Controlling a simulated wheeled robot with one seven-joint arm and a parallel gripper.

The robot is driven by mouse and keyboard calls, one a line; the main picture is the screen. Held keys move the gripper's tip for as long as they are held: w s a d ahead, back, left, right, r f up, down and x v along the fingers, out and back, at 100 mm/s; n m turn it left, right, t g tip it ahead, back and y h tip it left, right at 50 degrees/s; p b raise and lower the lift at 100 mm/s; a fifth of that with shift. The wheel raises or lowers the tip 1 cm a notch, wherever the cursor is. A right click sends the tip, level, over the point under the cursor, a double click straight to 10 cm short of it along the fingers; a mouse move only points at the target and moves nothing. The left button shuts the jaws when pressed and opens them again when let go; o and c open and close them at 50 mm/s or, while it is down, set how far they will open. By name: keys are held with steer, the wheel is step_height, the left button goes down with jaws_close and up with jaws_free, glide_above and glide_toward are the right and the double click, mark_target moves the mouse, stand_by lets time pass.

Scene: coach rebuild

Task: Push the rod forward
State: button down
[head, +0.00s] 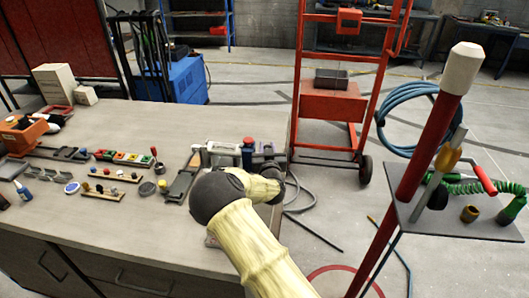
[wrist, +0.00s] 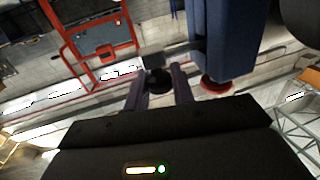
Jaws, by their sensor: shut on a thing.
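In the wrist view a short grey rod (wrist: 180,52) runs out from the side of a blue body (wrist: 228,40) to a small grey block. A black round knob (wrist: 157,80) sits under the block. My gripper (wrist: 160,88) has its two purple-grey fingers on either side of this knob end and is shut on it. In the head view my gripper (head: 268,168) is at the right end of the bench, beside a dark blue upright part (head: 248,148). My arm and gripper hide the rod there. A red round piece (wrist: 215,84) shows below the blue body.
A red post with a white cap (head: 462,68) and a small shelf stands at the right.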

steer(key=shift+a+r, duration=0.1)
steer(key=shift+a, duration=0.15)
steer(key=c, duration=1.2)
jaws_free()
steer(key=shift+a, duration=0.1)
steer(key=shift+s, duration=0.1)
steer(key=shift+s, duration=0.2)
steer(key=s+d+b, duration=0.2)
steer(key=s+b, duration=0.1)
steer(key=s, duration=1.3)
steer(key=shift+s+d+b, duration=0.15)
steer(key=shift+s+b, duration=0.15)
steer(key=shift+s, duration=0.1)
steer(key=shift+w, duration=0.1)
